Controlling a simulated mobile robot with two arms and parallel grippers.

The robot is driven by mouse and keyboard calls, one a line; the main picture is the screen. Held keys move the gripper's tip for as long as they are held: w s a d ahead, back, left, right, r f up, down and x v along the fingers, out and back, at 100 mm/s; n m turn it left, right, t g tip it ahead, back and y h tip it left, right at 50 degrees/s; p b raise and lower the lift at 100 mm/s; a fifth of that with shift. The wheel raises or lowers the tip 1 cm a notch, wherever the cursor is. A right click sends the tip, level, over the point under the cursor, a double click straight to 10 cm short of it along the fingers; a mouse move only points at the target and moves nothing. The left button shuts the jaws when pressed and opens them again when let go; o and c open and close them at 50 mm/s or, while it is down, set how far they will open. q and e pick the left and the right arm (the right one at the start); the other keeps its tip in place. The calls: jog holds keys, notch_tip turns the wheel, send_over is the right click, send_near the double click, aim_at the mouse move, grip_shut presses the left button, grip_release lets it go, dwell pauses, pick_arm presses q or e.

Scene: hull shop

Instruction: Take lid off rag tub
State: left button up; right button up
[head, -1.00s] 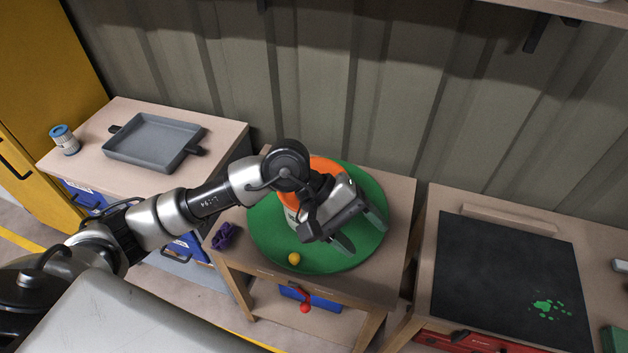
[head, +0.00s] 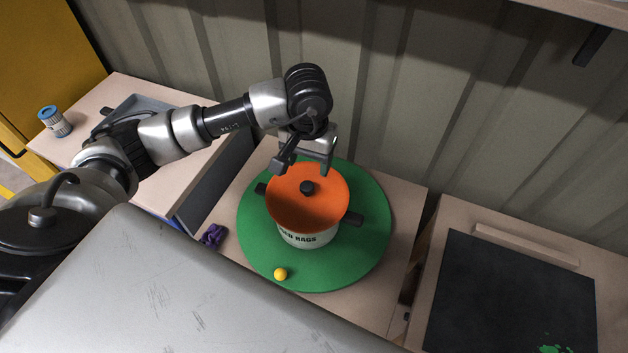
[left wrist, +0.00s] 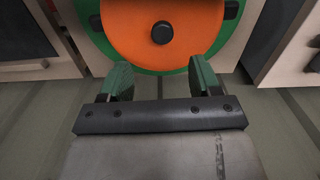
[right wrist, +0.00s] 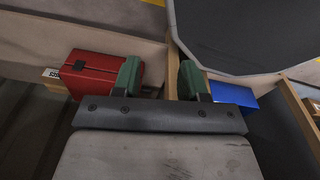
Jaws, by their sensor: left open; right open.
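The rag tub (head: 308,236) is a pale pot with "RAGS" lettering and dark side handles, standing upright on a round green mat (head: 362,252). Its orange lid (head: 290,205) with a black knob (head: 307,187) sits on top. My left gripper (head: 304,168) is open above the back of the lid, apart from the knob. In the left wrist view the lid (left wrist: 190,35) and knob (left wrist: 162,32) lie beyond the open fingers (left wrist: 160,82). My right gripper (right wrist: 157,80) is open and empty, low beside a table; it is not in the head view.
A yellow ball (head: 280,274) lies on the mat's front edge, and a purple item (head: 213,236) lies left of it. A blue-capped jar (head: 55,121) and a grey tray (head: 146,103) stand on the left cabinet. A red case (right wrist: 100,77) and blue box (right wrist: 233,95) are near my right gripper.

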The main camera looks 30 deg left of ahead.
aim_at(307, 185)
pick_arm(q)
jog(key=f, duration=0.2)
jog(key=s+f, duration=0.1)
jog(key=f, duration=0.1)
jog(key=shift+p, duration=0.35)
jog(key=shift+w+f, duration=0.15)
jog(key=shift+f, duration=0.2)
notch_tip(307, 185, down, 4)
jog(key=shift+w+a+r+p, duration=0.15)
jog(key=shift+r+p, duration=0.05)
jog(key=shift+p, duration=0.75)
jog(key=shift+f, duration=0.5)
pick_arm(e)
jog(key=s+r, duration=0.2)
jog(key=r, duration=0.1)
jog(key=shift+s, duration=0.1)
pick_arm(q)
jog(key=c, duration=1)
pick_arm(e)
jog(key=shift+s+a+f, duration=0.1)
jog(key=shift+s, duration=0.15)
pick_arm(q)
jog(key=shift+r, duration=0.15)
